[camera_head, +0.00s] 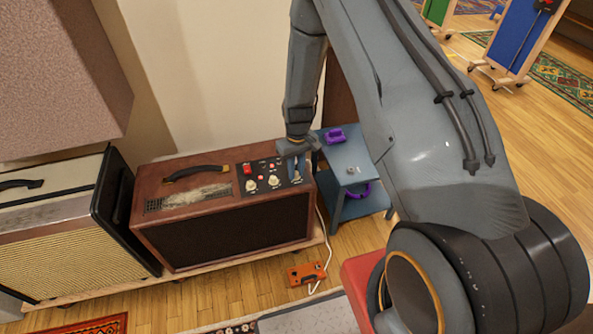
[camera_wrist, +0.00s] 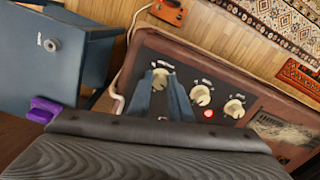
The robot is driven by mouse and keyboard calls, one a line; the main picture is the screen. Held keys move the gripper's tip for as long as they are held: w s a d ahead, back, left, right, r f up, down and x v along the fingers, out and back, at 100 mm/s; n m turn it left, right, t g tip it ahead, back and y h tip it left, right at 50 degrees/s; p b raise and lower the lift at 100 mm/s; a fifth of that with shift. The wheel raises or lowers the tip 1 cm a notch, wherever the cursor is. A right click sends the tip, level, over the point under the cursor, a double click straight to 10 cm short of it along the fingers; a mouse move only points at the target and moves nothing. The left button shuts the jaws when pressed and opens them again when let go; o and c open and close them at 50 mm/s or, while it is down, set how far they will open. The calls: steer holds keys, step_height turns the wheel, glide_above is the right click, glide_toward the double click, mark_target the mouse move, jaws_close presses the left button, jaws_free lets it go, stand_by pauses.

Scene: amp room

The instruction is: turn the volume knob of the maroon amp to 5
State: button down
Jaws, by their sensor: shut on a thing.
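The maroon amp (camera_head: 222,226) stands on a low wooden board, with a dark control panel on the right of its top. The panel has a row of cream knobs. My gripper (camera_head: 295,165) reaches down over the right end of this row. In the wrist view my gripper's fingers (camera_wrist: 162,90) are shut on the end knob (camera_wrist: 160,74), one on each side of it. The middle knob (camera_wrist: 200,95) and the other end knob (camera_wrist: 234,108) are free. The knob labels and scale marks are too small to read, and the fingers partly hide the held knob.
A cream amp (camera_head: 70,235) stands left of the maroon one. A blue side table (camera_head: 352,155) with purple things is close on the right. An orange pedal (camera_head: 306,273) lies on the floor in front. A red lamp (camera_wrist: 208,113) is near the middle knob.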

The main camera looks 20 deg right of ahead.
mark_target(296, 173)
steer(key=m, duration=0.6)
steer(key=shift+m, duration=0.3)
steer(key=m, duration=0.3)
steer(key=shift+a, duration=0.1)
steer(key=shift+m+b, duration=0.3)
steer(key=shift+m, duration=1.6)
steer(key=c, duration=1.6)
jaws_free()
steer(key=shift+r, duration=0.15)
step_height(296, 173, up, 8)
steer(key=shift+f+b, duration=0.2)
steer(key=shift+b, duration=0.15)
